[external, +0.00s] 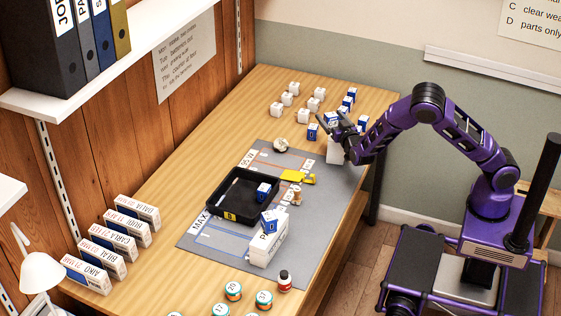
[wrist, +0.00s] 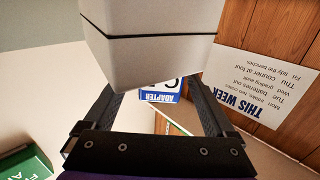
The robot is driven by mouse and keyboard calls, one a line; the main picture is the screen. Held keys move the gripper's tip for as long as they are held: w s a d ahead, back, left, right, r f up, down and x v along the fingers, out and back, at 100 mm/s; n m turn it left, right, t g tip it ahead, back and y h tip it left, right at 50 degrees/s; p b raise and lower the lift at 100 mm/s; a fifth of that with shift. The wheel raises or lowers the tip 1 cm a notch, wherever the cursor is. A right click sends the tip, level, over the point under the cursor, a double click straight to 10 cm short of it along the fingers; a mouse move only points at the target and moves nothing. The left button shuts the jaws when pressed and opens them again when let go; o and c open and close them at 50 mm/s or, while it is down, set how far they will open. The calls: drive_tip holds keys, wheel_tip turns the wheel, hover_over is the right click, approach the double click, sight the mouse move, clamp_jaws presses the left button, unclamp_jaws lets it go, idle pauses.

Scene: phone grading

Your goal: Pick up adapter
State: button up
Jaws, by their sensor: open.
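My gripper (external: 345,126) is over the far right end of the desk, beside a group of small blue-and-white boxes (external: 313,132). In the wrist view its two dark fingers (wrist: 158,94) are spread apart. A white box with a blue face lettered "ADAPTER" (wrist: 160,97) shows in the gap between them, beyond the fingertips, with no finger visibly closed on it. A large pale box (wrist: 150,50) with a dark seam hides part of that view. I cannot tell which blue-and-white box in the external view is the adapter.
A white box (external: 335,152) stands just under my gripper at the desk edge. Several small white boxes (external: 287,99) are nearby. A black tray (external: 222,212) on the grey mat (external: 200,238) holds a blue-and-white box. A green box (wrist: 22,163) shows in the wrist view.

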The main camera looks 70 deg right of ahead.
sight(333, 119)
clamp_jaws()
wheel_tip(333, 119, up, 9)
drive_tip(key=shift+s+a+r+p, duration=0.15)
drive_tip(key=shift+r+p, duration=0.05)
drive_tip(key=shift+p, duration=0.6)
drive_tip(key=s+a+f, duration=0.1)
drive_tip(key=a+f+b, duration=0.1)
drive_tip(key=f, duration=0.1)
drive_tip(key=s+f, duration=0.1)
drive_tip(key=shift+s+a+f+b, duration=0.15)
drive_tip(key=shift+s+a+b, duration=0.2)
drive_tip(key=shift+a, duration=0.05)
drive_tip(key=shift+f+b, duration=0.4)
drive_tip(key=shift+f, duration=1.9)
